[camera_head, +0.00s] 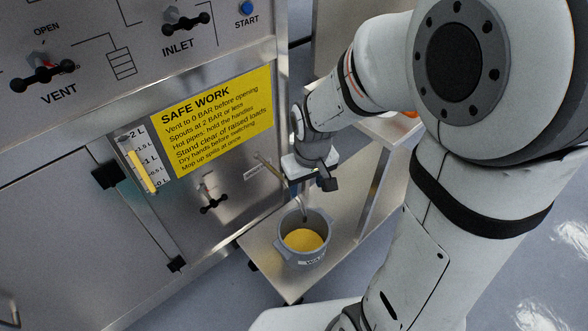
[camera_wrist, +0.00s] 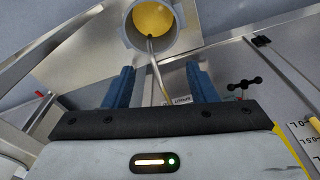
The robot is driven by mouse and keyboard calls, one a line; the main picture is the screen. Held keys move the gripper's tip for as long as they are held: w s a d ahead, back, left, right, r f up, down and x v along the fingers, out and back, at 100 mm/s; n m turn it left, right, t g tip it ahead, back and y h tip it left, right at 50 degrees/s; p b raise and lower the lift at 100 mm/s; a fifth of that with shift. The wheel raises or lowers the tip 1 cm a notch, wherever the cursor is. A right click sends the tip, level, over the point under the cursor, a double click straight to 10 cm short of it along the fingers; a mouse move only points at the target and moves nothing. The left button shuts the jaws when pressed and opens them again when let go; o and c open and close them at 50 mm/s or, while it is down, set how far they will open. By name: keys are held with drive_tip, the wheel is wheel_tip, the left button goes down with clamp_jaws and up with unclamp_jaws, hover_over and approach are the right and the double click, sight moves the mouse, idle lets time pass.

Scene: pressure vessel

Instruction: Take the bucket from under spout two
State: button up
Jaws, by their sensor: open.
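A grey bucket (camera_head: 286,253) with yellow contents and side lugs stands upright on a metal shelf. It also shows at the top of the wrist view (camera_wrist: 128,28). A thin metal spout (camera_head: 266,162) comes from the panel, and its pipe ends over the bucket; it also shows between my fingers in the wrist view (camera_wrist: 157,76). The spout's label is too small to read. My gripper (camera_head: 322,184) is above the bucket, apart from it. Its blue fingers (camera_wrist: 160,82) are spread, with nothing held. My wrist hides part of the spout in the head view.
The metal shelf (camera_head: 345,228) has bare room right of the bucket; its post rises behind. A black spout valve handle (camera_head: 213,203) sits on the panel left of the bucket. A level gauge (camera_head: 142,165) and yellow safety sign (camera_head: 215,118) are above. Vent and inlet handles are higher up.

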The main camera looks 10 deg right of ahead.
sight(282, 247)
drive_tip(key=w+a+f+n+b, duration=0.1)
drive_tip(key=f+b, duration=0.3)
drive_tip(key=f, duration=0.6)
drive_tip(key=a+f+n+b, duration=0.1)
drive_tip(key=a+f+b, duration=0.2)
drive_tip(key=f, duration=0.7)
drive_tip(key=w+a+f+n+g+b, duration=0.1)
drive_tip(key=f+b, duration=0.3)
drive_tip(key=f, duration=0.6)
drive_tip(key=shift+w+a+f+b, duration=0.3)
drive_tip(key=shift+w+a+f, duration=0.05)
drive_tip(key=shift+a, duration=0.3)
wheel_tip(282, 247, down, 6)
drive_tip(key=b, duration=0.3)
drive_tip(key=shift+s+a+r, duration=0.1)
drive_tip(key=shift+r, duration=0.2)
drive_tip(key=shift+c, duration=0.3)
clamp_jaws()
